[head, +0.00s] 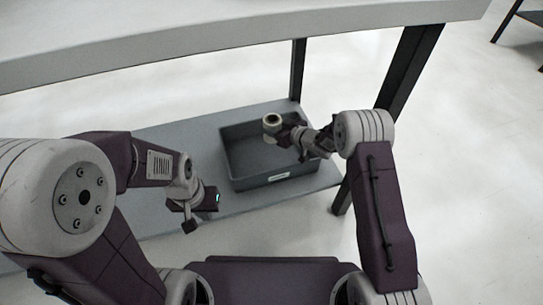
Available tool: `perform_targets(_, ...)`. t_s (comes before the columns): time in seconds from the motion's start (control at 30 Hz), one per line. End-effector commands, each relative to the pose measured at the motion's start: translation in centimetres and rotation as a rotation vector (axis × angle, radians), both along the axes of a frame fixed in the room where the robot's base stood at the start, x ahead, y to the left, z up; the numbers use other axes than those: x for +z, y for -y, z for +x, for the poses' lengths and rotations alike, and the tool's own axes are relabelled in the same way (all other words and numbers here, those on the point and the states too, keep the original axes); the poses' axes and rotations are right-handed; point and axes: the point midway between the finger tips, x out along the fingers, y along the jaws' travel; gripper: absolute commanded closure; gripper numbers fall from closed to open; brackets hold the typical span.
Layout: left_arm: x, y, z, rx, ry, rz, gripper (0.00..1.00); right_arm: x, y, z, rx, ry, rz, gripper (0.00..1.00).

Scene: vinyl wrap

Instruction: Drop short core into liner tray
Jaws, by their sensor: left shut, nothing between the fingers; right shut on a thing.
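The liner tray (237,172) is a dark grey open bin with a white label on its near wall, standing on the lower shelf. My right gripper (283,130) reaches in from the right and is shut on the short core (271,120), a small pale roll with a dark hole in its end. In the head view the core shows over the far part of the tray; its exact height above the tray floor is hard to tell. My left gripper (190,224) is shut and empty, left of the tray near the shelf's front edge.
The grey lower shelf (150,140) has bare room left of the tray. A pale tabletop (230,40) overhangs above it. Dark table legs (408,68) stand behind and to the right of the tray. Open pale floor lies to the right.

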Motion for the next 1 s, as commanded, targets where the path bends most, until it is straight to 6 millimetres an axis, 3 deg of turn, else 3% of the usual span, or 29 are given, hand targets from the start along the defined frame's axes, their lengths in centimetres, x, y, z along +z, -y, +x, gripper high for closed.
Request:
perform_targets(0.1, 0.2, 0.0, 0.0, 0.0, 0.0, 0.0, 1.0, 0.2, 0.0, 0.0, 0.0, 0.001, 0.001, 1.0)
perform_targets(0.13, 0.2, 0.0, 0.0, 0.0, 0.0, 0.0, 1.0, 0.2, 0.0, 0.0, 0.0, 0.001, 0.001, 0.52)
perform_targets(0.2, 0.2, 0.0, 0.0, 0.0, 0.0, 0.0, 1.0, 0.2, 0.0, 0.0, 0.0, 0.001, 0.001, 0.32)
perform_targets(0.53, 0.4, 0.0, 0.0, 0.0, 0.0, 0.0, 1.0, 0.3, 0.1, -0.1, 0.0, -0.001, 0.001, 0.32)
perform_targets(0.77, 4.5, 0.0, 0.0, 0.0, 0.0, 0.0, 1.0, 2.9, 2.9, -3.0, -0.005, -0.004, 0.001, 0.32)
perform_targets(0.87, 4.3, 0.0, 0.0, 0.0, 0.001, 0.0, 1.0, 3.1, 4.3, -4.6, -0.004, 0.0, 0.001, 0.32)
perform_targets(0.93, 2.4, 0.0, 0.0, 0.0, 0.001, 0.0, 1.0, 2.5, 4.9, -5.2, -0.002, 0.004, 0.0, 0.32)
perform_targets(1.0, 1.7, 0.0, 0.0, 0.0, -0.001, 0.0, 1.0, 2.9, 5.3, -5.7, -0.001, 0.003, -0.001, 0.32)
